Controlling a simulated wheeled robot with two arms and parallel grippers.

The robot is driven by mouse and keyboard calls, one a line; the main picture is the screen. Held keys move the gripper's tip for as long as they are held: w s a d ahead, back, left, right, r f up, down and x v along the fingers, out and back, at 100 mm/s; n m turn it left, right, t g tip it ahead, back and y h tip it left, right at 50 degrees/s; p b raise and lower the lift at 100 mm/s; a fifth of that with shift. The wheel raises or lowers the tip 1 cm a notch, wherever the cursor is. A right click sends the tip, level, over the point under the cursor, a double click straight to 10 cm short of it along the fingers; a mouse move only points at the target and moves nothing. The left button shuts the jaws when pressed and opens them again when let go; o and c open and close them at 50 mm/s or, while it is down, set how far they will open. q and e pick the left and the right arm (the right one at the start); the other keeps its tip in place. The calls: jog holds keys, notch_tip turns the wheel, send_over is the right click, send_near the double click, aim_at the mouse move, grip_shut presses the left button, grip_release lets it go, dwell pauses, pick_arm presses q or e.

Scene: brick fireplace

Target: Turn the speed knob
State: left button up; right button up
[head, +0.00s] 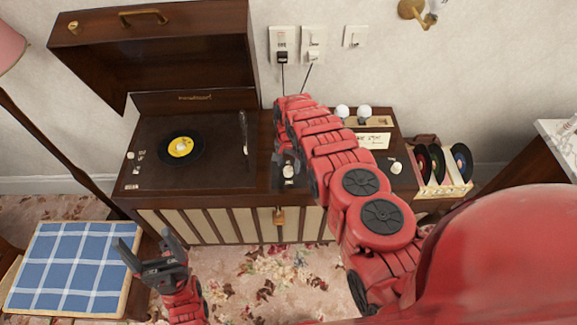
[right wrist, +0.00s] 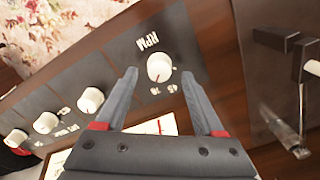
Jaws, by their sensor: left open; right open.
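The speed knob (right wrist: 160,68) is a round white knob on a dark panel, with "RPM" printed beside it and small numbers on its other side. A thin mark shows on its face. My right gripper (right wrist: 160,78) is open, with one finger on each side of the knob; I cannot tell whether either touches it. In the head view the white knob (head: 289,171) shows by my right gripper (head: 287,160), which is partly hidden by my arm. My left gripper (head: 148,245) is open and empty, low at the left in front of the cabinet.
The record player cabinet (head: 190,183) has its lid (head: 155,48) raised and a black record (head: 182,147) on it. Several other white knobs (right wrist: 91,100) line the panel. A blue checked cloth (head: 75,265) lies at left. A record rack (head: 440,187) stands at right.

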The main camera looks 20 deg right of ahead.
jog(key=shift+f, duration=0.75)
jog(key=shift+s, duration=0.1)
jog(key=shift+c, duration=0.2)
grip_shut()
